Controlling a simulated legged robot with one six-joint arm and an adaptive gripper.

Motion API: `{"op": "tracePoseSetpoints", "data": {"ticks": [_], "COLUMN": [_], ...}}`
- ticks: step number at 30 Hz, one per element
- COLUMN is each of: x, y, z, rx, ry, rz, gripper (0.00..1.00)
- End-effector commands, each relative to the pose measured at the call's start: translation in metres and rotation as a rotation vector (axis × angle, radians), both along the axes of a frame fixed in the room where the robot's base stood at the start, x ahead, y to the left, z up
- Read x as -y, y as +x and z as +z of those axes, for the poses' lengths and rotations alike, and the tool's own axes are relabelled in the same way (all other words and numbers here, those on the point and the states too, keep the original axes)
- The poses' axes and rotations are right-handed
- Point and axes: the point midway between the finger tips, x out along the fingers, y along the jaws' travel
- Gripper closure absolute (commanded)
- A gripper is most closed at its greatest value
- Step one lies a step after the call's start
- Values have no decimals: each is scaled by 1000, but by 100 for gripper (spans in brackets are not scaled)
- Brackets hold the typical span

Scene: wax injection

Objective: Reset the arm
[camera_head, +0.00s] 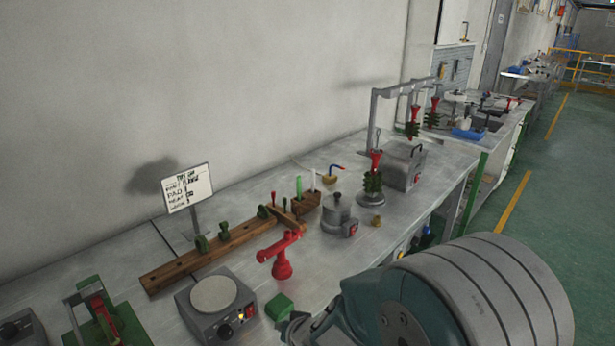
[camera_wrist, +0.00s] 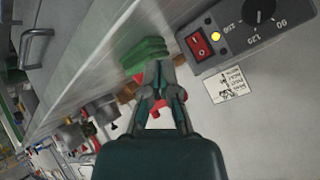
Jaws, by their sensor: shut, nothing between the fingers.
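My arm reaches in from the lower right of the head view, above the front edge of the bench (camera_head: 160,315). My gripper (camera_head: 292,322) is partly hidden at the arm's front end there. In the wrist view my gripper (camera_wrist: 159,75) is shut with nothing held. A green block (camera_head: 280,307) lies near the bench's front edge, just beyond my gripper in the head view. The green block (camera_wrist: 145,52) shows past the fingertips in the wrist view; I cannot tell whether they touch it.
A hot plate (camera_head: 215,303) with a lit lamp stands left of the green block. A red stand (camera_head: 282,262), a wooden rack (camera_head: 190,262) and a metal pot (camera_head: 338,214) stand behind. Green floor (camera_head: 560,200) lies open at right.

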Motion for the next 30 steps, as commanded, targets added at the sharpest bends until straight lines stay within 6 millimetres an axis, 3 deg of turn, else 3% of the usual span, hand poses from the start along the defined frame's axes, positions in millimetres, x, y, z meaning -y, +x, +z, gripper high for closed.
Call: {"op": "tracePoseSetpoints", "data": {"ticks": [3,7,14,21,30], "x": [37,82,152,206,237], "y": [9,6,-24,-83,-168], "z": [35,69,122,164,192], "rx": [37,45,8,-77,-189], "ry": [-84,-192,-340,-438,-482], "rz": [-65,-134,-228,-274,-246], "gripper": [100,100,100,100,100]}}
